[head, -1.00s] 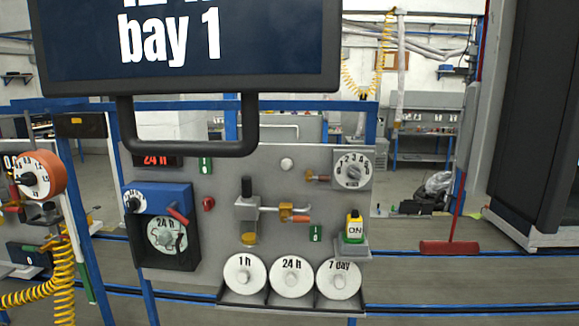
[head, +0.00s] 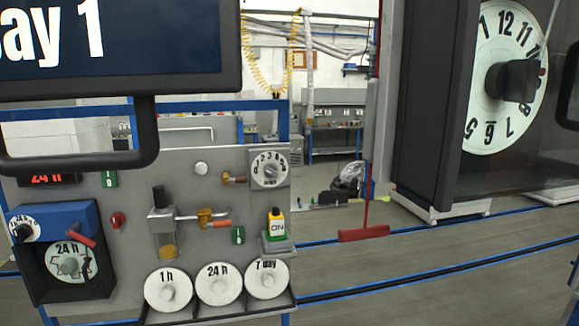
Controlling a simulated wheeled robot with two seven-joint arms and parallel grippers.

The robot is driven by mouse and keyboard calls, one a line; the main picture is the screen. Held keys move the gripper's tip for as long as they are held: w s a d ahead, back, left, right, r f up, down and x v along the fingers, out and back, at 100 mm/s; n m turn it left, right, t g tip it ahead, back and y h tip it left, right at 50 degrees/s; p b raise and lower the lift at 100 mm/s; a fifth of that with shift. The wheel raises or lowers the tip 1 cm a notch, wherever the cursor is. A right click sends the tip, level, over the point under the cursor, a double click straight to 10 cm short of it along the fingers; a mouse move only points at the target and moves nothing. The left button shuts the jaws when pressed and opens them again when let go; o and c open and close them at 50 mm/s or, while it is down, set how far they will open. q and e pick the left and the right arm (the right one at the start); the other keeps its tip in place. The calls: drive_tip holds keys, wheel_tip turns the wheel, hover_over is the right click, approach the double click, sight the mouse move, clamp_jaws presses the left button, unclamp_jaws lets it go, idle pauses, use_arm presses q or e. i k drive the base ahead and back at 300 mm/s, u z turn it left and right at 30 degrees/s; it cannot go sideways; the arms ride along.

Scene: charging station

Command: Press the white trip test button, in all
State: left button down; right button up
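A small round white button (head: 200,168) sits near the top middle of the grey panel (head: 130,215) in the head view. No writing beside it can be read. It stands left of the numbered dial and above the brass valve fitting. Nothing covers it. Neither of my grippers is in view.
The panel carries a numbered dial (head: 269,170), a red knob (head: 117,220), a brass valve fitting (head: 205,218), a yellow-green ON switch (head: 277,225) and a blue-topped timer box (head: 60,250). White discs (head: 219,284) rest in a bottom tray. A dark sign (head: 110,45) hangs above.

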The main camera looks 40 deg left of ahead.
sight(201, 168)
drive_tip(key=z, duration=0.3)
drive_tip(key=k, duration=0.9)
drive_tip(key=u, duration=1)
drive_tip(key=i, duration=0.5)
drive_tip(key=z, duration=0.05)
